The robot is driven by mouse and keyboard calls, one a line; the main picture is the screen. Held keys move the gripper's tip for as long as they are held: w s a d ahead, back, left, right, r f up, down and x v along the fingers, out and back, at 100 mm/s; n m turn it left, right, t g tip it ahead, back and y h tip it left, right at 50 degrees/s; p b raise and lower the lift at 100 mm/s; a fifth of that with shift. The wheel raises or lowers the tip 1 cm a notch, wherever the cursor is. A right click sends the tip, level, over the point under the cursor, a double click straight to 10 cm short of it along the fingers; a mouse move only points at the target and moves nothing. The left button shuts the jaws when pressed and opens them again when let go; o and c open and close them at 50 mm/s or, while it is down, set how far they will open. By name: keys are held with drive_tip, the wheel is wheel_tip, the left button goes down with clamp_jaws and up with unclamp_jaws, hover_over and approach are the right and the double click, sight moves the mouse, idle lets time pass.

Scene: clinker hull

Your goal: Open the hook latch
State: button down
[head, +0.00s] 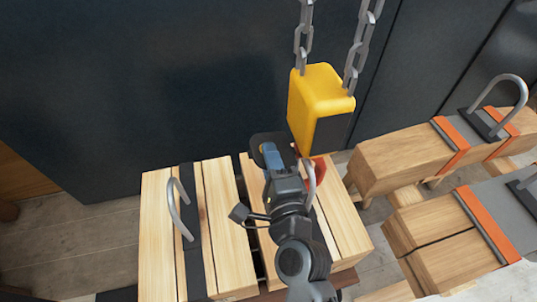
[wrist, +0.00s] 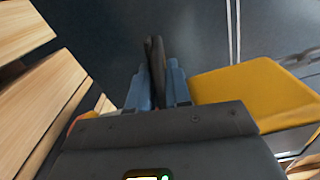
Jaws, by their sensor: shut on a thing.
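A yellow hook block (head: 318,95) with a dark lower side hangs from two grey chains (head: 304,40). Below it a bit of a red hook (head: 320,170) shows, mostly hidden by my arm and a grey handle. I cannot make out the latch for certain. My gripper (head: 268,148) is just left of the block's lower end. In the wrist view my gripper's blue fingers (wrist: 155,60) are closed around a narrow dark piece (wrist: 156,65); whether this is the latch I cannot tell. The yellow block (wrist: 255,92) is to their right there, and a small orange bit (wrist: 102,116) shows left.
Pale timber bundles (head: 155,235) with grey looped handles (head: 174,210) stand below my arm. More timbers (head: 400,158) with orange-edged straps lie to the right. A dark hull wall (head: 130,90) rises behind. Open space lies above the left bundle.

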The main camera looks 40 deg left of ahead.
drive_tip(key=shift+w+d+r+m+p, duration=0.2)
drive_tip(key=shift+r+m+p, duration=0.1)
drive_tip(key=shift+r+m, duration=0.2)
drive_tip(key=shift+w+d+r+m+p, duration=0.15)
drive_tip(key=shift+r+m+p, duration=0.15)
drive_tip(key=shift+r+m, duration=0.15)
drive_tip(key=shift+a+m, duration=0.1)
drive_tip(key=shift+m, duration=0.15)
drive_tip(key=c, duration=1.2)
unclamp_jaws()
drive_tip(key=shift+f, duration=0.1)
drive_tip(key=shift+s+f, duration=0.1)
drive_tip(key=shift+s, duration=0.05)
drive_tip(key=b+v, duration=0.1)
drive_tip(key=v, duration=0.6)
drive_tip(key=shift+s+d+b, duration=0.2)
drive_tip(key=shift+d+b, duration=0.05)
drive_tip(key=shift+b, duration=0.15)
